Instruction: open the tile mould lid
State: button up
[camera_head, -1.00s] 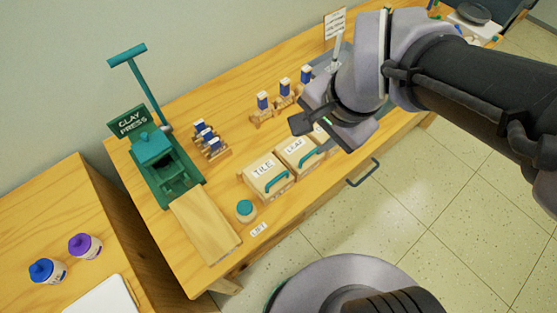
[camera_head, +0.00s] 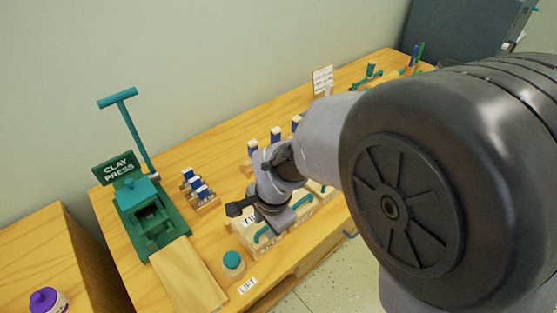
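The tile mould (camera_head: 242,238) is a cream box on the wooden table, and my gripper covers much of it. Only part of its black label shows. Its lid looks shut, with a teal handle (camera_head: 262,234) along the front. My gripper (camera_head: 252,213) is over the mould, close behind and above the handle in the picture. One dark finger sticks out to the left; the other is hidden or unclear, so its opening cannot be made out. I cannot tell whether it touches the lid.
A green clay press (camera_head: 150,215) with a tall teal lever and a wooden board (camera_head: 188,278) stands at left. A teal-topped jar (camera_head: 233,262) is just left of the mould. Blue-topped stamps (camera_head: 198,188) stand behind. Another mould, mostly hidden, adjoins at right. My arm blocks the right side.

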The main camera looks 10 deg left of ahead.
jog(key=shift+f, duration=0.1)
grip_shut()
dwell(1.4)
